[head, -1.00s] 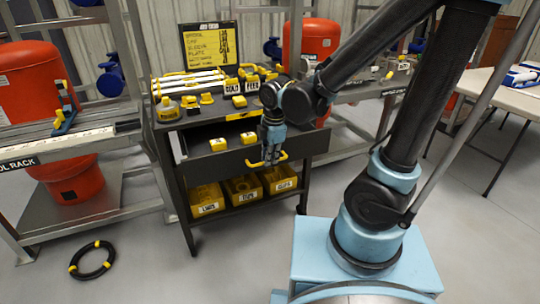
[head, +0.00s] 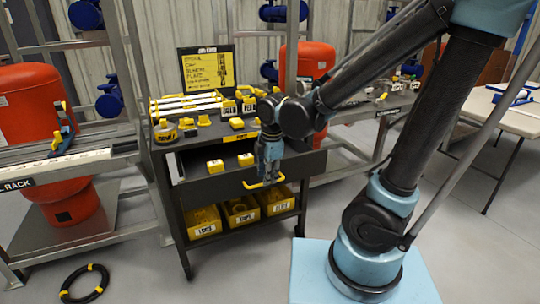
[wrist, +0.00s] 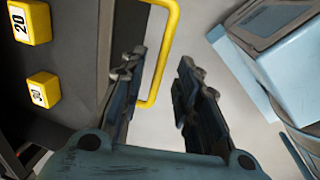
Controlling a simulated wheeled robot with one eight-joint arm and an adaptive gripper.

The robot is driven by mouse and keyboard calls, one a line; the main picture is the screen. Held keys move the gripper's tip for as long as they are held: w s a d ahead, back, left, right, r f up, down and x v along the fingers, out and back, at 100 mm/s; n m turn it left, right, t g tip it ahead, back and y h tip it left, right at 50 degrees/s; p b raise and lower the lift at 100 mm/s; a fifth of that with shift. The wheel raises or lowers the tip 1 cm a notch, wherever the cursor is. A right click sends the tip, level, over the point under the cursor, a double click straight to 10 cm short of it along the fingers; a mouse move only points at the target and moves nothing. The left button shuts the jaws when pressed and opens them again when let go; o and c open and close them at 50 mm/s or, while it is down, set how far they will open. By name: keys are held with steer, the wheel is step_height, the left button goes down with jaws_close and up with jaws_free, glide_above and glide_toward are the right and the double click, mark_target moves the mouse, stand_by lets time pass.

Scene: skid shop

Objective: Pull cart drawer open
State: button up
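The dark cart (head: 180,215) stands ahead with its drawer (head: 225,187) pulled part way out. Two small yellow blocks (head: 215,166) lie in the drawer and also show in the wrist view (wrist: 42,90). The drawer's yellow handle (head: 283,180) sticks out from its front panel. My gripper (head: 267,178) points down at the handle. In the wrist view the handle (wrist: 168,50) runs between the two fingers of my gripper (wrist: 160,75). The fingers stand apart, with visible space to the right of the handle. The handle looks nearer the left finger; contact is unclear.
Labelled yellow bins (head: 240,211) sit on the cart's lower shelf. Yellow parts and a sign board (head: 207,75) are on top. A rack with a red tank (head: 30,110) stands left, a light table (head: 500,108) right. A black ring (head: 84,283) lies on the floor.

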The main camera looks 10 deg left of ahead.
step_height(320, 180, up, 10)
steer(key=s+d, duration=0.1)
steer(key=shift+s+f, duration=0.15)
steer(key=shift+s, duration=0.05)
stand_by(0.3)
steer(key=shift+d, duration=0.1)
steer(key=w+d+f+m, duration=0.2)
steer(key=d+f+m, duration=0.1)
steer(key=d+m, duration=1)
steer(key=s+d+f+m, duration=0.3)
steer(key=d+m, duration=0.2)
steer(key=d, duration=0.2)
steer(key=s+d+f+m+h, duration=0.1)
steer(key=s+d+f+m, duration=0.2)
steer(key=d+m, duration=0.3)
steer(key=shift+d+f, duration=0.35)
steer(key=shift+d, duration=0.85)
